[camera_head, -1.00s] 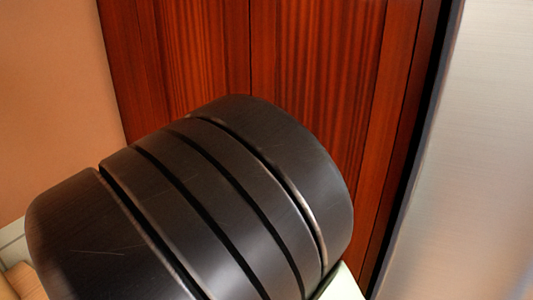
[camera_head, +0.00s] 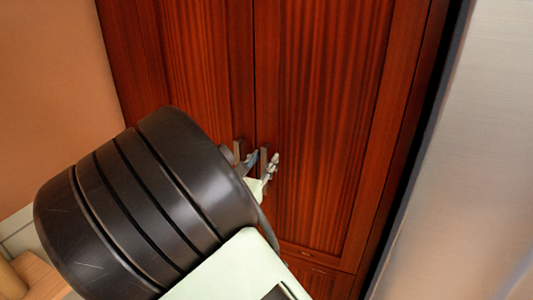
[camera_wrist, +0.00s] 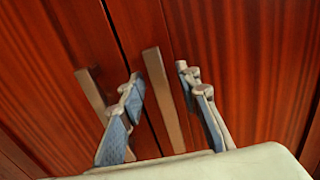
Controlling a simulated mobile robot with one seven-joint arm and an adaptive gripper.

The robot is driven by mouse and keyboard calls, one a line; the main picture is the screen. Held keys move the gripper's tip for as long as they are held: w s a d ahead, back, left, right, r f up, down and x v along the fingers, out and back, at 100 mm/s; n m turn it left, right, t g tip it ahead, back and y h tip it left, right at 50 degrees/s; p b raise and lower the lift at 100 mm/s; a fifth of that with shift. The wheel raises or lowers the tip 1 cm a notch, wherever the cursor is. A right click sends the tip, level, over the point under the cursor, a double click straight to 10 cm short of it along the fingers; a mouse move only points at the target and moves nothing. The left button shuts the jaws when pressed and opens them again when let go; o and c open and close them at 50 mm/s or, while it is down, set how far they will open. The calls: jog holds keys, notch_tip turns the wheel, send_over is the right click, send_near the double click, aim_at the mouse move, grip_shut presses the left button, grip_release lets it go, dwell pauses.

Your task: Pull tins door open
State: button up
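A tall dark red-brown wooden cabinet has a left door (camera_head: 205,70) and a right door (camera_head: 320,110), both looking shut at a central seam. The frames do not show which is the tins door. The right door's bar handle (camera_wrist: 163,95) stands between my gripper's (camera_wrist: 158,74) two fingers in the wrist view, with gaps on both sides. The left door's handle (camera_wrist: 92,92) is left of both fingers. In the head view my gripper (camera_head: 262,166) is at the handles, partly hidden by my arm. The gripper is open and holds nothing. Contact with the door cannot be told.
A grey metal panel (camera_head: 470,150) stands close on the right, beyond a dark gap. A plain orange-tan wall (camera_head: 50,90) is on the left. A drawer-like front (camera_head: 310,268) lies below the right door.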

jog(key=shift+w+d, duration=0.1)
jog(key=shift+w, duration=0.25)
jog(key=shift+c, duration=0.5)
grip_shut()
